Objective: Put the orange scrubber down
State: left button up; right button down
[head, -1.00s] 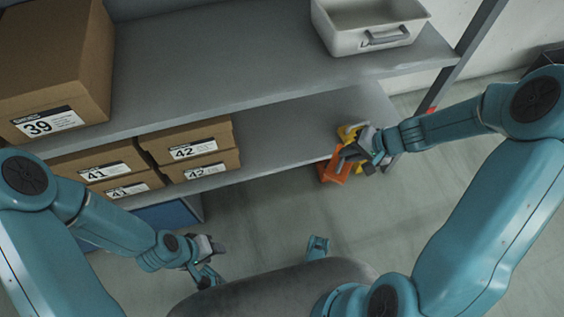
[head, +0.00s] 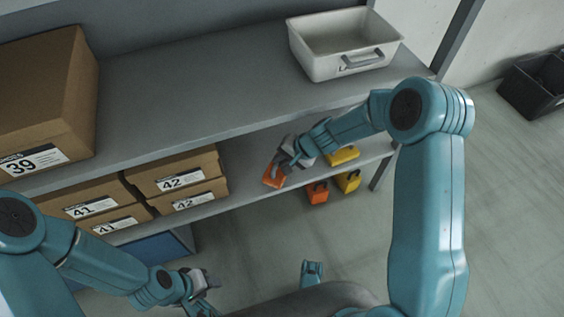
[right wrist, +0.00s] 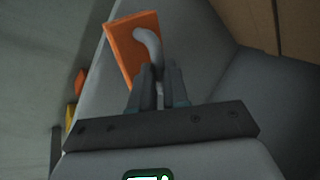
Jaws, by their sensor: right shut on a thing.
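An orange scrubber (head: 272,177) is held by its grey handle in my right gripper (head: 285,161), over the front part of the lower shelf. In the right wrist view the fingers (right wrist: 157,85) are shut on the curved handle, and the orange plate (right wrist: 122,45) is tilted beyond them. Whether it touches the shelf, I cannot tell. A second orange scrubber (head: 317,192) is at the shelf's front edge, right of the held one. My left gripper (head: 203,288) is low in the head view, away from the shelf; its jaw opening is unclear.
Two yellow scrubbers (head: 343,155) (head: 349,181) are at the lower shelf's right end. Shoe boxes (head: 176,181) fill its left part; bare shelf (head: 245,163) lies between. A white bin (head: 345,45) and a large box (head: 45,105) stand above. A dark crate (head: 537,88) is at right.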

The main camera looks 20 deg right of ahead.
notch_tip(320, 180, down, 4)
jog(key=b, duration=0.2)
jog(key=shift+a+r+b, duration=0.1)
jog(key=shift+r+b, duration=0.05)
jog(key=shift+b, duration=0.2)
jog(key=shift+w, duration=0.1)
jog(key=shift+f, duration=0.2)
jog(key=c, duration=1.1)
grip_release()
jog(key=shift+r, duration=0.1)
